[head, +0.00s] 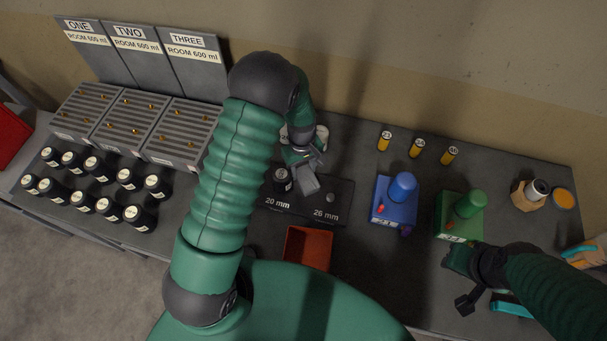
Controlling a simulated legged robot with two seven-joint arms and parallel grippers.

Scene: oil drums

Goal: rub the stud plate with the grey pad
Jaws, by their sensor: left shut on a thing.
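The stud plate (340,190) is a dark plate lying on the bench, marked "20 mm" and "26 mm". My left gripper (302,162) reaches down over the plate's far edge and is shut on the grey pad (307,184). The pad is at or just above the plate between the two marks; I cannot tell whether it touches. My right gripper (463,279) is at the lower right, away from the plate; its jaw opening is unclear.
An orange-red tray (308,248) sits just in front of the plate. A blue block (395,203) and a green block (459,215) stand to the right, with several yellow vials behind. Grey racks (125,124) and several black bottles fill the left. A pale labelled item is partly behind my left gripper.

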